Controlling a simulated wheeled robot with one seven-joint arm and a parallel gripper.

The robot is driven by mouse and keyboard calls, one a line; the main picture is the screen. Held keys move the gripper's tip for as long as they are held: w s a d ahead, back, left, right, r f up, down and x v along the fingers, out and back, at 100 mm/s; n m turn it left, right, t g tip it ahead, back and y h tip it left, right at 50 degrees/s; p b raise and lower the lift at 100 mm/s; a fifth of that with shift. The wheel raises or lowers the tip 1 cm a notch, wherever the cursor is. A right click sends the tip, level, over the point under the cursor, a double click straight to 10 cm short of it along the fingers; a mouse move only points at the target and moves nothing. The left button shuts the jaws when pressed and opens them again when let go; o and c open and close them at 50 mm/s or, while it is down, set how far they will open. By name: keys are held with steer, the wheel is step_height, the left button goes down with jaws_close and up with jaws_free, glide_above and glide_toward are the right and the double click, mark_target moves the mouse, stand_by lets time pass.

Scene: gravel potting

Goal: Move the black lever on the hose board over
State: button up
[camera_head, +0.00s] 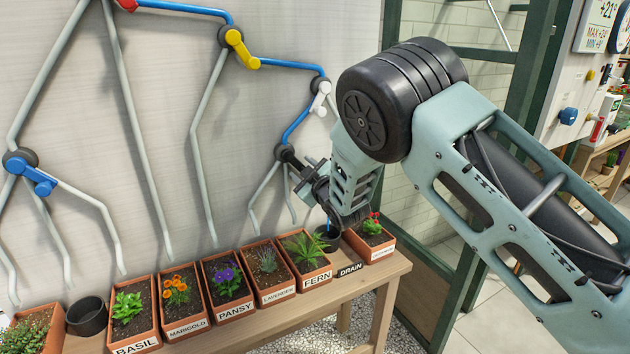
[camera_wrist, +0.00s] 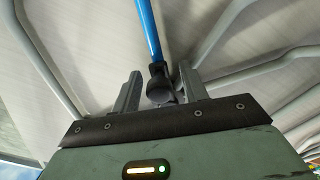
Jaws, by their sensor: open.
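The hose board (camera_head: 160,130) is a pale upright panel with grey and blue pipes. The black lever (camera_head: 293,160) sits on a dark round joint below the white lever, where a blue pipe arrives from above and grey pipes branch downward. In the wrist view the black lever (camera_wrist: 157,72) lies between my fingers, with the blue pipe above it. My gripper (camera_head: 304,179) is at the lever, its fingers open on either side of it in the wrist view (camera_wrist: 160,92). I cannot tell whether a finger touches it. My gripper partly hides the lever in the head view.
Other levers are blue (camera_head: 38,180), yellow (camera_head: 241,48) and white (camera_head: 320,96). Below, a wooden bench (camera_head: 385,280) holds labelled planters and a dark drain pot (camera_head: 328,240) with a short blue streak above it.

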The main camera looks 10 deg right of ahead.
steer(key=b+v, duration=0.1)
steer(key=v, duration=1.6)
steer(key=s+a+r+m+g+h+p, duration=0.1)
steer(key=s+a+r+g+p, duration=0.2)
steer(key=s, duration=0.5)
steer(key=s+a+r+m+g+h+p, duration=0.1)
steer(key=s+r+m+g+p, duration=0.15)
steer(key=s+g, duration=0.45)
steer(key=s+a+r+m+g+p, duration=0.1)
steer(key=s+r+g+p, duration=0.25)
steer(key=s, duration=0.55)
steer(key=s+d+r+g+h+p, duration=0.1)
steer(key=s+g, duration=0.1)
steer(key=s, duration=0.3)
steer(key=s+d+r+g+h+p, duration=0.1)
steer(key=s+d+r+h, duration=0.1)
steer(key=s, duration=0.4)
steer(key=shift+s+d+r+g+p, duration=0.25)
steer(key=shift+s+g+p, duration=0.05)
steer(key=shift+g, duration=0.05)
steer(key=shift+n, duration=0.25)
